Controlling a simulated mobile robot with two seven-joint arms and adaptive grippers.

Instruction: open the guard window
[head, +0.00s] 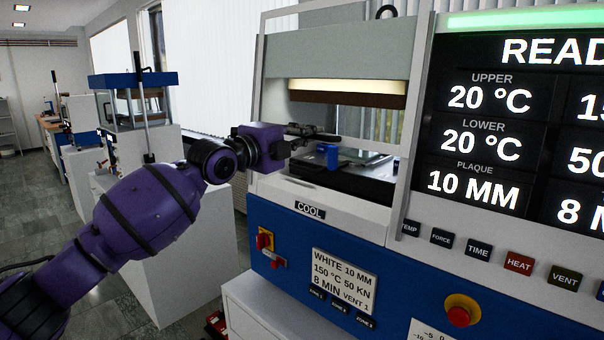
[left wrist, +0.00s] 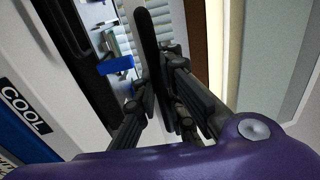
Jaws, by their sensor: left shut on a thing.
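The press labelled COOL has a pale frame (head: 411,135) around its front opening. Through it the upper plate (head: 350,99) and the lower bed show clearly, and I cannot tell whether a clear guard pane lies across it. My left gripper (head: 318,134) is at the front of this opening, level with the gap between the plates. In the left wrist view, a long dark bar (left wrist: 150,50) stands between its fingers, and the gripper is shut on it. I cannot see for sure how the bar joins the guard window. My right gripper is not in view.
A blue block (head: 328,155) sits on the bed just beyond my left gripper. A display panel (head: 510,120), a row of buttons and a red knob (head: 461,311) are at right. Another blue-topped press (head: 135,85) stands behind my arm. Grey floor is free at left.

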